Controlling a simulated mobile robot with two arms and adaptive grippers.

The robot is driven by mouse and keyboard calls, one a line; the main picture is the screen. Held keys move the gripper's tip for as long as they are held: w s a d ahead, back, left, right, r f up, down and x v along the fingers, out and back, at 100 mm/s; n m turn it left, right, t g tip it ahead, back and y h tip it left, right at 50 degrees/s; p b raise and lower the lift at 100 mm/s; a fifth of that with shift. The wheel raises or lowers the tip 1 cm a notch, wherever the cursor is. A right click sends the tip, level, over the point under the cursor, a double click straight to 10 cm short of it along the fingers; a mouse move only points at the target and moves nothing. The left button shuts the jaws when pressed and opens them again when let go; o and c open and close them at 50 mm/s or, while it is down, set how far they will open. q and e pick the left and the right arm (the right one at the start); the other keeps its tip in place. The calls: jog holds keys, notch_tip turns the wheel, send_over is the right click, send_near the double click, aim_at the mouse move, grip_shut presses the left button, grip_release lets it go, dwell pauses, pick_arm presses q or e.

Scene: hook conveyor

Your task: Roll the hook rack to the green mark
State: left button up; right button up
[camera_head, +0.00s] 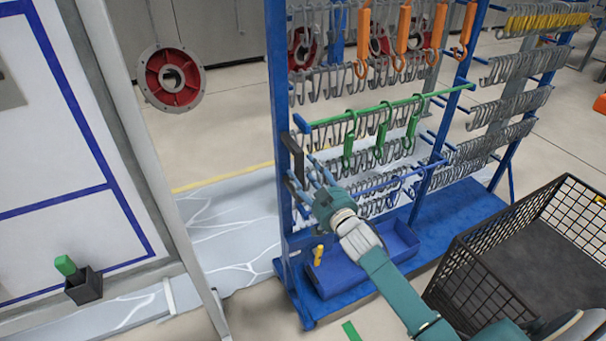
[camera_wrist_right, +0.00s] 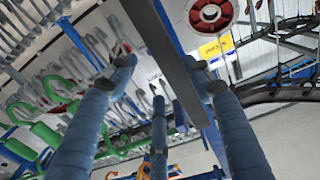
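The hook rack (camera_head: 278,120) is a blue upright frame on a blue wheeled-looking base, hung with rows of grey, orange and green hooks. A dark handle (camera_head: 292,157) is on its left post. My right gripper (camera_head: 305,178) reaches the left post by this handle. In the right wrist view its fingers (camera_wrist_right: 168,80) are spread on both sides of a dark bar (camera_wrist_right: 172,55), with gaps visible; contact is unclear. A green mark (camera_head: 351,331) lies on the floor at the bottom edge, partly cut off. My left gripper is not in view.
A black wire basket (camera_head: 480,285) stands at the lower right, close to the rack base. A white board with blue lines (camera_head: 60,160) stands at left. A red round part (camera_head: 155,78) hangs behind. Open pale floor (camera_head: 225,215) lies left of the rack.

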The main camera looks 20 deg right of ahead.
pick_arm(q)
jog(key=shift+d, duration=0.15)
pick_arm(e)
jog(key=shift+d, duration=0.25)
jog(key=shift+s+a, duration=0.15)
jog(key=s, duration=1.1)
jog(key=shift+s+d, duration=0.3)
jog(key=shift+s, duration=0.1)
